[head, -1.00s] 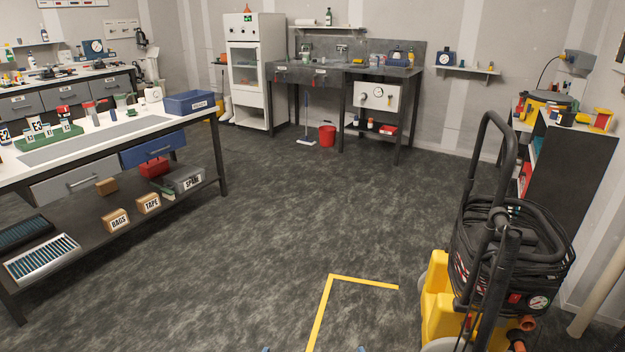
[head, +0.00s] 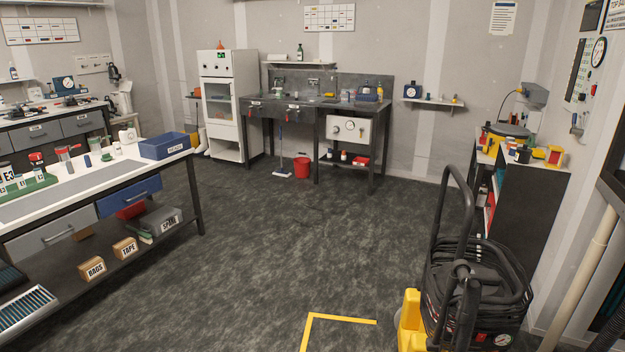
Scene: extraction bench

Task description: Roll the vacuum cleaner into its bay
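The vacuum cleaner (head: 472,283) stands at the lower right of the head view. It has a yellow base (head: 411,318), a black hose coiled around its body and a tall black push handle (head: 437,215). Its lower part is cut off by the bottom edge of the picture. A yellow floor marking (head: 340,319) shows one corner at the bottom centre, to the left of the vacuum. The vacuum stands beside this visible corner. Whether the marking bounds the bay cannot be told. Neither of my grippers is in view.
Open dark floor (head: 270,235) lies ahead. A workbench (head: 90,184) stands at the left, with boxes on its lower shelf. A dark cabinet (head: 525,225) and a pale pipe (head: 585,270) are at the right. A red bucket (head: 301,168) stands by the back sink bench.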

